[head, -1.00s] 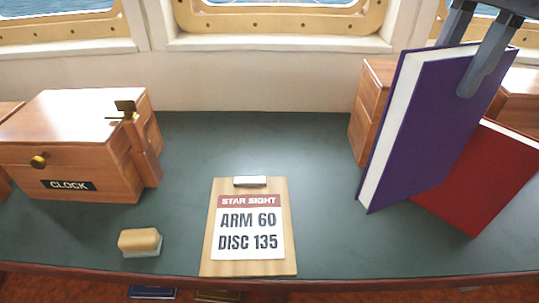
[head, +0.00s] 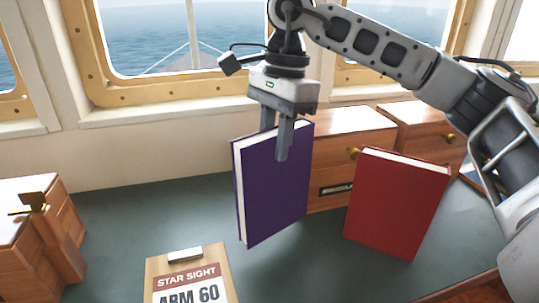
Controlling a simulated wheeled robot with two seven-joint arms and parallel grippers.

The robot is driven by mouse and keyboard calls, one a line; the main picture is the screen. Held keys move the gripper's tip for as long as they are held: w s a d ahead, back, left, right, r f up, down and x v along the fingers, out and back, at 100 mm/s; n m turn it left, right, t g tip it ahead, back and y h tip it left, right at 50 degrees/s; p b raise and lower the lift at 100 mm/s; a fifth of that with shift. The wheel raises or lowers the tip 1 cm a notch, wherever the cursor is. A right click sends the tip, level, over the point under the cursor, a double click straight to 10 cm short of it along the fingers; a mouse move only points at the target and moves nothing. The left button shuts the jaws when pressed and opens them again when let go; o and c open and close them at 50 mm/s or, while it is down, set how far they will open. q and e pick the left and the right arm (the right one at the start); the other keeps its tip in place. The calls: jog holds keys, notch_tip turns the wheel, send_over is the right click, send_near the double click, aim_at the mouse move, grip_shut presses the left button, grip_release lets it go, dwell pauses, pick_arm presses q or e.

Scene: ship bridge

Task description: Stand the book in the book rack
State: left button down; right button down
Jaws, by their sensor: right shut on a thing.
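A purple book (head: 273,186) hangs upright and slightly tilted in my right gripper (head: 276,140). The gripper is shut on its top edge, one finger on each side. The book's lower end appears to be above the green desk top, but I cannot tell the gap exactly. A red book (head: 396,205) stands tilted to the right of it, apart from it. No book rack can be made out; whatever supports the red book is hidden. My left gripper is not in view.
A wooden box with a brass knob (head: 345,125) and a dark label stands behind the books. A clipboard reading STAR SIGHT (head: 188,272) lies at the front. A wooden case (head: 30,235) stands at left. Green desk top (head: 140,205) is clear between.

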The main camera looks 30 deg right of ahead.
aim_at(275, 185)
jog(key=shift+w+a+f, duration=0.1)
jog(key=shift+w+f, duration=0.25)
jog(key=shift+f, duration=0.05)
jog(key=shift+w+f, duration=0.2)
jog(key=shift+f, duration=1.6)
jog(key=shift+f, duration=0.15)
jog(key=c, duration=1.1)
grip_release()
